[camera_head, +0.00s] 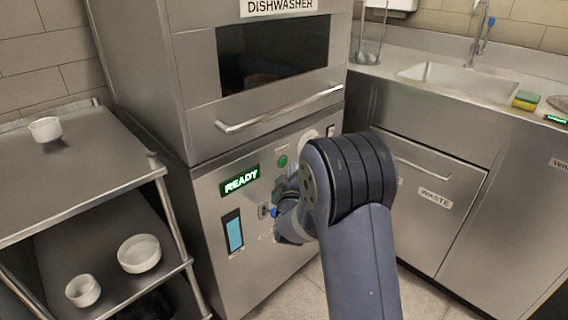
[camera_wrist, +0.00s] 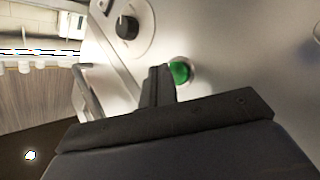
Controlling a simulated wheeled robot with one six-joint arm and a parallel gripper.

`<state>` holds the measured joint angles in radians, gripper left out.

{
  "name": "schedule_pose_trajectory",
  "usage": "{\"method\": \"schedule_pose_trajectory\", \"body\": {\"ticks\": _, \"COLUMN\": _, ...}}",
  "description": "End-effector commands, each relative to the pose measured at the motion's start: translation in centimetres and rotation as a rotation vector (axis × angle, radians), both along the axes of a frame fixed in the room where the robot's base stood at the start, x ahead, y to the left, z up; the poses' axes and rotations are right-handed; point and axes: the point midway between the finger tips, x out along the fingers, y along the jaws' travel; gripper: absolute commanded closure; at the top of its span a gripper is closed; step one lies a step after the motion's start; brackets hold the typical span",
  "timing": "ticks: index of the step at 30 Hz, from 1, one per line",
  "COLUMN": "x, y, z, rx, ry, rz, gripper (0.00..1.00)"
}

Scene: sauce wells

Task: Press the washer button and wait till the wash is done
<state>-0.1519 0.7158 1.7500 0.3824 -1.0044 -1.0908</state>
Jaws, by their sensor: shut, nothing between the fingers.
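The dishwasher (camera_head: 165,75) is a tall steel unit with its door closed and a dark window. Its lit display (camera_head: 240,180) reads READY in green. A round green button (camera_head: 282,161) sits on the panel right of the display. In the wrist view the green button (camera_wrist: 180,72) is just beyond and right of my gripper's fingers. My gripper (camera_wrist: 160,72) is shut and empty, its tips close to the button; I cannot tell whether they touch. In the head view my arm hides most of the gripper.
A steel rack at left holds a white bowl (camera_head: 45,129) on top and two white dishes (camera_head: 139,253) below. A black dial (camera_wrist: 127,27) is on the panel near the button. A counter with a sink (camera_head: 455,80) and sponges (camera_head: 525,100) is at right.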

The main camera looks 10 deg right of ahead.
Motion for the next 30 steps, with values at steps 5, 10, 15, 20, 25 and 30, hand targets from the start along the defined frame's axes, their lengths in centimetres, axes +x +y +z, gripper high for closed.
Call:
{"method": "schedule_pose_trajectory", "body": {"ticks": 5, "x": 0.0, "y": 0.0, "z": 0.0, "rx": 0.0, "ry": 0.0, "rz": 0.0, "gripper": 1.0}}
{"method": "schedule_pose_trajectory", "body": {"ticks": 10, "x": 0.01, "y": 0.0, "z": -0.01, "rx": 0.0, "ry": 0.0, "rz": 0.0, "gripper": 1.0}}
{"method": "schedule_pose_trajectory", "body": {"ticks": 15, "x": 0.31, "y": 0.23, "z": -0.06, "rx": 0.001, "ry": 0.0, "rz": 0.0, "gripper": 1.0}}
{"method": "schedule_pose_trajectory", "body": {"ticks": 20, "x": 0.68, "y": 0.53, "z": -0.03, "rx": 0.0, "ry": -0.001, "rz": 0.001, "gripper": 1.0}}
{"method": "schedule_pose_trajectory", "body": {"ticks": 25, "x": 0.69, "y": 0.51, "z": 0.01, "rx": 0.0, "ry": 0.0, "rz": 0.0, "gripper": 1.0}}
{"method": "schedule_pose_trajectory", "body": {"ticks": 30, "x": 0.71, "y": 0.52, "z": 0.01, "rx": 0.0, "ry": 0.0, "rz": 0.0, "gripper": 1.0}}
